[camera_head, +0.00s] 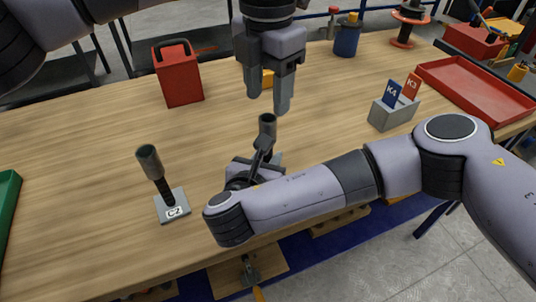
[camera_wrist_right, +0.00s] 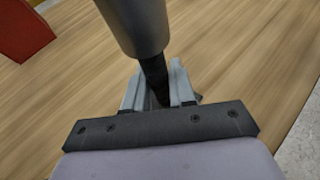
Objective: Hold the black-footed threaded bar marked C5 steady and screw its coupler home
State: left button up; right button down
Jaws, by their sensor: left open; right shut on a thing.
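A dark threaded bar (camera_wrist_right: 155,82) stands on the table with a grey cylindrical coupler (camera_head: 267,122) on its top end. The coupler fills the top of the right wrist view (camera_wrist_right: 138,22). My right gripper (camera_head: 262,158) is shut on the bar below the coupler. The bar's foot and any mark on it are hidden behind my right gripper and arm, so I cannot read C5. My left gripper (camera_head: 267,103) points down just above the coupler, its fingers apart and empty. A second bar (camera_head: 163,186) with a coupler stands to the left on a grey foot labelled C2.
A grey block (camera_head: 394,113) holds K4 and K3 cards at right, near a red tray (camera_head: 475,88). A green bin edge (camera_head: 8,215) is at far left.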

aim_at(267, 128)
pick_arm(q)
jog(key=shift+f, duration=4.05)
grip_shut()
jog(key=shift+m, duration=0.9)
jog(key=shift+o, duration=0.8)
grip_release()
notch_tip(267, 128, up, 12)
jog(key=shift+r, duration=0.1)
